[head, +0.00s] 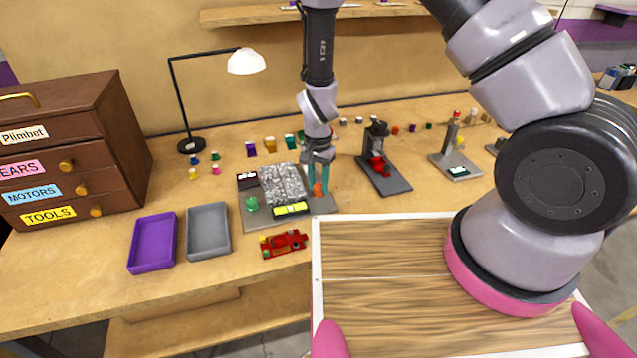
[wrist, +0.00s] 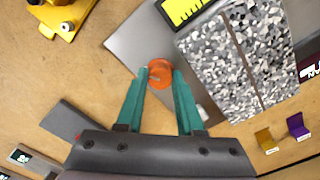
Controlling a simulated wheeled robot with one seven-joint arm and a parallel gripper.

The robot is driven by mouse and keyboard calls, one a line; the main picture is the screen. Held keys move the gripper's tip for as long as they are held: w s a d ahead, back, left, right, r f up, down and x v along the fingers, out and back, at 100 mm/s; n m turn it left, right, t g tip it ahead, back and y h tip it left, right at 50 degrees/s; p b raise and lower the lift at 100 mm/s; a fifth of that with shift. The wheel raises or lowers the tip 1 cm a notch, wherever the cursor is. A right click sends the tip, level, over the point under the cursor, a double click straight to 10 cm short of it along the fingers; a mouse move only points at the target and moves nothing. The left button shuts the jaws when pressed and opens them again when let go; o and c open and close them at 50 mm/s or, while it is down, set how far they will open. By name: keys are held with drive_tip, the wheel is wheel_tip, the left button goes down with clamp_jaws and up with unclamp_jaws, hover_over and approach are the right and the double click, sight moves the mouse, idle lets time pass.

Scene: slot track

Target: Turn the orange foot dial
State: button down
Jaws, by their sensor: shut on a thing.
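The orange foot dial (head: 318,189) sits on a grey base plate (head: 262,219) at its right side, beside a speckled stone-like block (head: 283,183). My gripper (head: 319,178) reaches down from above with its teal fingers at the dial. In the wrist view the dial (wrist: 160,74) is between the two fingertips of my gripper (wrist: 160,76), which are shut on it, one on each side. The block (wrist: 240,55) and the plate (wrist: 141,38) show there too. The fingers hide part of the dial in the head view.
A yellow level vial (head: 291,209) and a green knob (head: 252,204) are on the same plate. A red car-like piece (head: 283,243) lies in front. A black-based stand with a red part (head: 378,166) is to the right. Purple (head: 152,243) and grey (head: 208,231) trays lie left.

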sight(318, 186)
idle(0.5)
drive_tip(key=c, duration=0.5)
unclamp_jaws()
drive_tip(key=shift+c, duration=0.2)
wheel_tip(318, 186, up, 11)
